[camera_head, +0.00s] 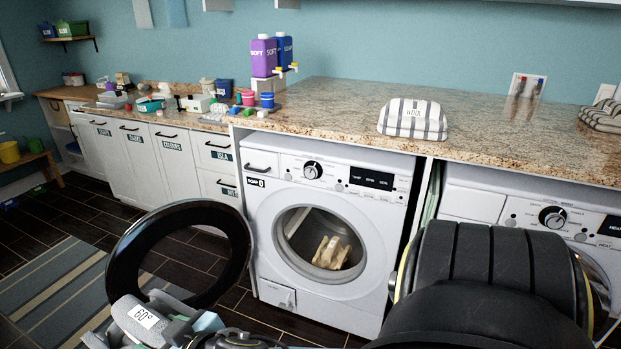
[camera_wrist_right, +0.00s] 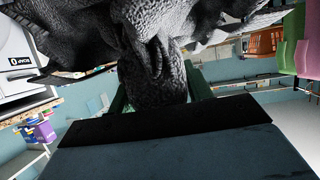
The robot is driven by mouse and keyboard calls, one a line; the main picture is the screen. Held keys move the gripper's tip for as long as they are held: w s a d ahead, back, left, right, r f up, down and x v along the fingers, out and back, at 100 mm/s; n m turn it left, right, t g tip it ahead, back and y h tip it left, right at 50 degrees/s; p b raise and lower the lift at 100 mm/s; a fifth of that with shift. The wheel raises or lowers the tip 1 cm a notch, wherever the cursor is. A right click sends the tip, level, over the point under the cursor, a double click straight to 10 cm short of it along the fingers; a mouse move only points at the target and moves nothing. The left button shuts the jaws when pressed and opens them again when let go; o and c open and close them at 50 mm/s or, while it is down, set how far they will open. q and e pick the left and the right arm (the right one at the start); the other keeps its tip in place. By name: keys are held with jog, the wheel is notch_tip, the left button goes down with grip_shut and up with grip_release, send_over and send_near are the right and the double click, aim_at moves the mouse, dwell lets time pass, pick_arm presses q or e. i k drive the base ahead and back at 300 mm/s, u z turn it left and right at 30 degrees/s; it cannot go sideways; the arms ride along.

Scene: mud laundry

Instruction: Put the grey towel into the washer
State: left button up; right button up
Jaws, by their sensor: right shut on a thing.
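The grey towel (camera_head: 160,325), with a white 60° label, is low at the left in the head view, in front of the washer's open door. In the right wrist view the towel (camera_wrist_right: 150,35) is dark grey and bunched, with folds spreading across the top. My right gripper (camera_wrist_right: 160,85) is shut on it, with the cloth between its greenish fingers. The washer (camera_head: 330,160) is white and stands under the counter. Its round black-rimmed door (camera_head: 240,235) is swung open to the left. A beige item (camera_head: 330,252) lies in the drum. My left gripper is not in view.
A granite counter (camera_head: 330,110) runs above the washer and holds a folded striped towel (camera_head: 413,118) and a purple bottle (camera_head: 264,56). A second white machine (camera_head: 470,203) stands at the right, partly hidden by my arm. A striped rug (camera_head: 55,290) lies at the left.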

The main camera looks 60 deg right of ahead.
aim_at(316, 257)
jog(key=z, duration=0.7)
jog(key=i, duration=0.95)
jog(key=z, duration=1.3)
jog(key=i, duration=0.3)
jog(key=z, duration=0.3)
